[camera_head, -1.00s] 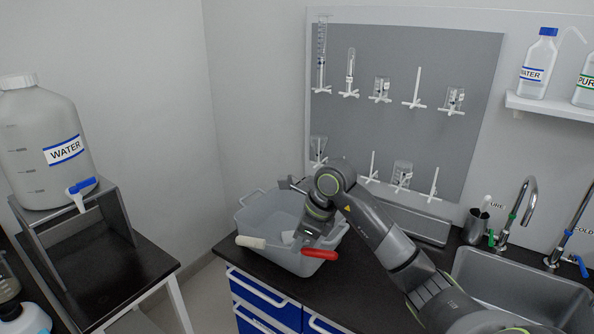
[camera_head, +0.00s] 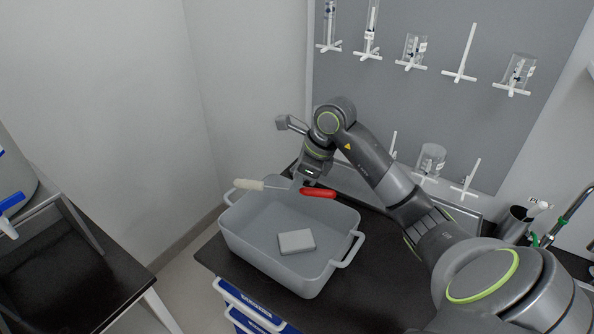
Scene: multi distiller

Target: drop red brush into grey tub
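The red brush has a red handle (camera_head: 318,193) and a pale bristle end pointing left. It lies roughly level across the far rim area of the grey tub, held above it. My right gripper (camera_head: 308,184) points down at the back of the tub and is shut on the brush near the left end of the handle; its fingertips are partly hidden. The grey tub (camera_head: 245,241) stands on the dark counter, its inside open to view. My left gripper is not in view.
A pale block (camera_head: 297,241) lies on the tub's floor. A pegboard (camera_head: 440,110) with glassware on pegs stands behind my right arm. A dark side table (camera_head: 60,265) with a water container (camera_head: 15,175) is at left. A tap is at the right edge.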

